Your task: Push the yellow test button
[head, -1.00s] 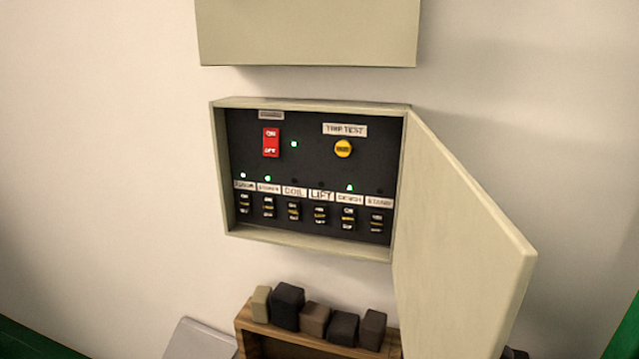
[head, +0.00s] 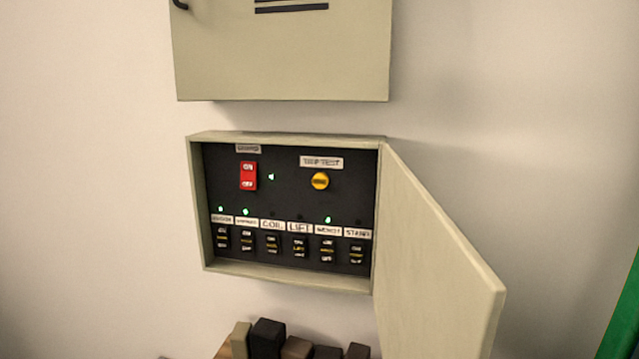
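The round yellow test button (head: 320,181) sits on the dark panel inside the open wall box (head: 195,210), in its upper right part. A white label (head: 321,162) reading "TRIP TEST" is just above it. A red ON/OFF switch (head: 248,175) is to its left, with a small green light beside it. Below is a row of several small black switches (head: 299,248) with white labels; three green lights glow above some of them. Neither of my grippers is in the head view, and nothing covers the button.
The box's door (head: 435,250) hangs open to the right and sticks out from the wall. A closed beige cabinet (head: 285,60) is above. Several dark blocks (head: 267,337) stand below the box. A green edge (head: 622,310) shows at the far right.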

